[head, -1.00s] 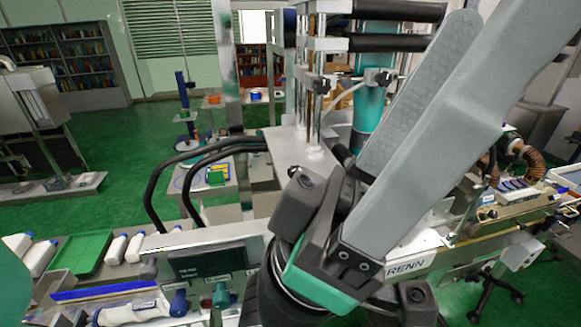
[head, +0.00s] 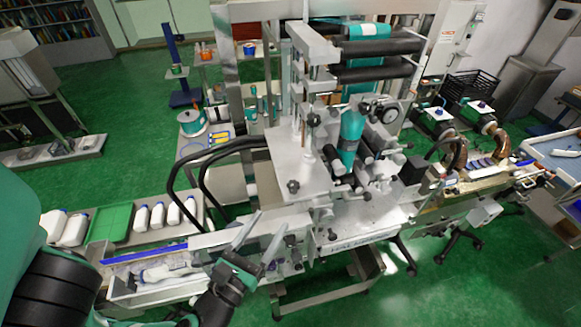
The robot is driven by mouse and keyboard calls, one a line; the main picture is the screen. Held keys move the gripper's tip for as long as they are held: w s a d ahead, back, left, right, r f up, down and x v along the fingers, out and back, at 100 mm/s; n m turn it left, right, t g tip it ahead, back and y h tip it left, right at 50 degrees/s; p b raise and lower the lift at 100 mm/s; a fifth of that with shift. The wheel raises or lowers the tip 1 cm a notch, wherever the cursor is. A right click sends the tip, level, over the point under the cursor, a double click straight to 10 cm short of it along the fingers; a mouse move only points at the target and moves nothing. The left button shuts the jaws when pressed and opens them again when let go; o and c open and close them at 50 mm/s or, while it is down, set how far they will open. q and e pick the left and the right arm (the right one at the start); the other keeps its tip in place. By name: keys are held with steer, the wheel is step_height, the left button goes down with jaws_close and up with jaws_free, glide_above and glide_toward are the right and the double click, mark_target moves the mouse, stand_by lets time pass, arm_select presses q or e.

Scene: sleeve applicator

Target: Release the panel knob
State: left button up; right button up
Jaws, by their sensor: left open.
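My left gripper (head: 271,220) is open, its two pale fingers spread and pointing up in front of the machine's front panel (head: 221,240). Nothing shows held between the fingers. Small dark knobs (head: 291,240) show on the panel just right of the fingers. The gripper hides part of the panel, and I cannot tell whether a finger touches a knob. My right gripper is not in view.
The sleeve machine (head: 300,150) stands behind the panel, with black hoses (head: 200,165) at its left. White bottles (head: 160,215) and a green tray (head: 110,222) sit on the left conveyor. Green floor (head: 450,285) is open at the right front.

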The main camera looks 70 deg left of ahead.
mark_target(291, 190)
arm_select(q)
steer(key=shift+f, duration=0.25)
steer(key=shift+w+a+f+b, duration=0.1)
steer(key=shift+w+a+b, duration=0.25)
steer(key=shift+a+b, duration=0.15)
steer(key=x, duration=0.4)
steer(key=shift+a+r+b, duration=0.1)
steer(key=shift+r+b, duration=0.1)
steer(key=shift+b, duration=0.1)
steer(key=p+x, duration=0.1)
steer(key=x, duration=0.4)
steer(key=shift+w+a+r+p, duration=0.1)
steer(key=shift+w+a+p, duration=0.05)
steer(key=shift+w+p, duration=0.2)
steer(key=shift+w+a, duration=0.2)
jaws_close()
